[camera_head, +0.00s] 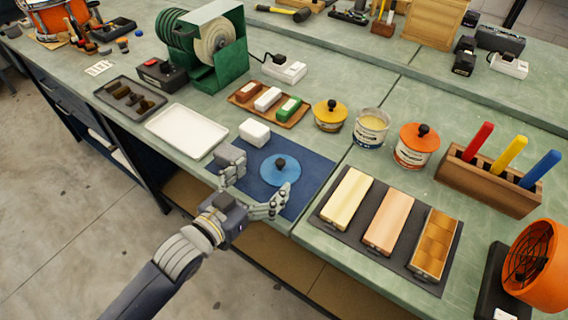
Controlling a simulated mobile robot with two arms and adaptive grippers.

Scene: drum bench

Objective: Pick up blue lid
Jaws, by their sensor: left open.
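The blue lid (281,170) is a round flat disc with a black knob (281,163) on top. It lies on the dark blue mat (313,168) near the front edge of the bench. My left gripper (258,188) comes in from the lower left with its fingers spread open. One finger is to the left of the lid and the other is near its lower right edge. Nothing is between the fingers that I can see as held. My right gripper is not in view.
A white block (254,132) stands at the mat's back edge. A white tray (187,131) lies to the left. A yellow-lidded tin (330,116), an open tin (371,129) and an orange-lidded tin (415,146) stand behind right. A dark board (402,246) with wooden blocks lies right.

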